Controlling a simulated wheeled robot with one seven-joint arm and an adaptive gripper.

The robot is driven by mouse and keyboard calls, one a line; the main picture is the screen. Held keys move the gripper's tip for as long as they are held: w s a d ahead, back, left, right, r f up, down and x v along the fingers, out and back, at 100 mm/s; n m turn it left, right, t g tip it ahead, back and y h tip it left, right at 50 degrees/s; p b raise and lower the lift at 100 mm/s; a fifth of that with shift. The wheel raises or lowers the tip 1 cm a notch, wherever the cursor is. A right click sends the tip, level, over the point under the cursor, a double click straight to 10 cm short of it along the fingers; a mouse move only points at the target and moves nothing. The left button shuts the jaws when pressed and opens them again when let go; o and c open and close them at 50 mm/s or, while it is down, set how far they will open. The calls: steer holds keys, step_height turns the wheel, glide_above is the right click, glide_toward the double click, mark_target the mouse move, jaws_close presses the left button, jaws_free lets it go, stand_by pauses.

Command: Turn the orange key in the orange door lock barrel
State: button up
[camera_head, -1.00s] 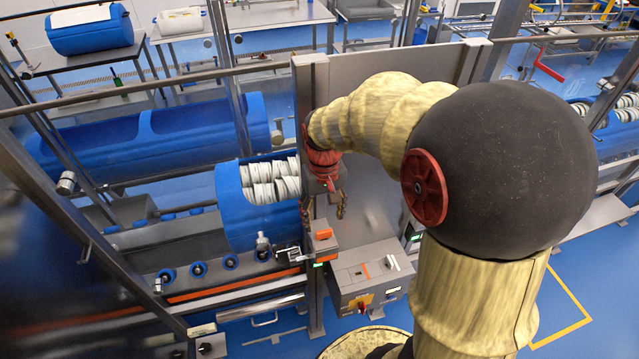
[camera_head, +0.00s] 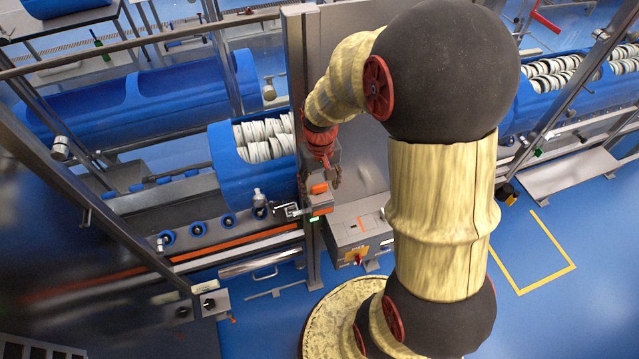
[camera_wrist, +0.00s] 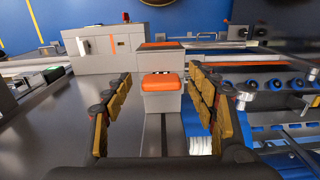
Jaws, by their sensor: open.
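A grey lock housing (camera_head: 321,203) with an orange lower part stands on the door post, with a bright orange block (camera_head: 319,188), seemingly the orange key, on its near top. In the wrist view the orange block (camera_wrist: 162,83) sits on the grey housing (camera_wrist: 162,103), midway between my fingers. A second orange strip (camera_wrist: 161,45) shows on the part behind it. My gripper (camera_wrist: 161,76) is open, one finger on each side of the block with gaps. From the head camera my gripper (camera_head: 320,178) is just above the housing. I cannot tell the key's angle.
A grey control box (camera_head: 350,238) with a red knob stands just below and right of the post. A grey panel (camera_head: 365,165) rises behind my gripper. A blue tub (camera_head: 228,165) with white rolls lies to the left. Open blue floor (camera_head: 545,225) is at the right.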

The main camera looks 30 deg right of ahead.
steer(key=shift+w+a, duration=0.15)
steer(key=shift+c, duration=0.8)
steer(key=c, duration=1.1)
steer(key=shift+c, duration=0.3)
steer(key=m, duration=0.4)
steer(key=shift+m, duration=0.3)
steer(key=shift+m, duration=0.4)
steer(key=m, duration=0.3)
